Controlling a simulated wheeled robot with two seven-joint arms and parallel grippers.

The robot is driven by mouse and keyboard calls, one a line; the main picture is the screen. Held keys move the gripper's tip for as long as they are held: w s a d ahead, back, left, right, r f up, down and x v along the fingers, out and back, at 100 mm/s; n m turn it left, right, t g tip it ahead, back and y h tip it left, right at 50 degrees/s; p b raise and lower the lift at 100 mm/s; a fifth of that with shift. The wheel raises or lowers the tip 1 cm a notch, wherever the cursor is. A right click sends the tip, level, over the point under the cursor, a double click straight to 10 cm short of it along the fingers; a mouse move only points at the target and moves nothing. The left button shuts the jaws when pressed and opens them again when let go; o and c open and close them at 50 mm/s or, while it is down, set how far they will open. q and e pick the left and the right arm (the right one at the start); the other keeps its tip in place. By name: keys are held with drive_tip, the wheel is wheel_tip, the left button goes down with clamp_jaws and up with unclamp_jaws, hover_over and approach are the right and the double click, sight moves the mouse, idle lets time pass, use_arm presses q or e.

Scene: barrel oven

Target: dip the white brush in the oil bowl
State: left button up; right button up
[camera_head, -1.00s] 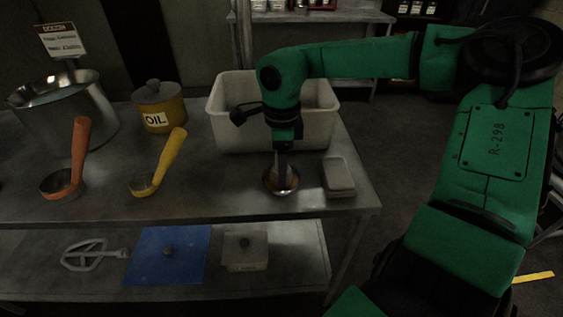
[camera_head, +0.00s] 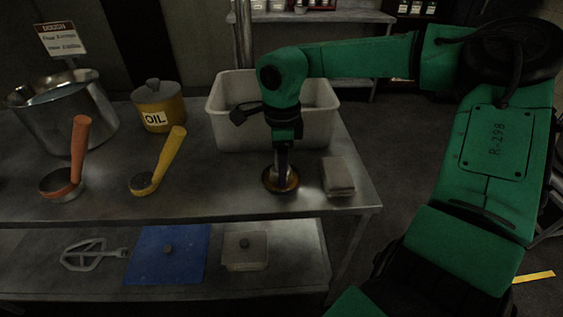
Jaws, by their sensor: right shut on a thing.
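The oil bowl (camera_head: 268,187) is a small round metal bowl with brownish contents, standing on the metal table in front of the white bin. My right gripper (camera_head: 281,170) points straight down over the bowl, its tips at or inside the rim. It is shut on the white brush, which is mostly hidden by the gripper and the bowl; I cannot tell how deep it sits. My left gripper does not show.
A white bin (camera_head: 226,132) stands behind the bowl, and a grey block (camera_head: 338,176) lies close on its right. A yellow ladle (camera_head: 170,155), an orange ladle (camera_head: 79,145), a yellow OIL pot (camera_head: 160,103) and a steel pot (camera_head: 70,115) stand left. The table front is clear.

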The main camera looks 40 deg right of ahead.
wheel_tip(320, 180, up, 7)
drive_tip(key=p, duration=0.5)
idle(0.5)
idle(0.4)
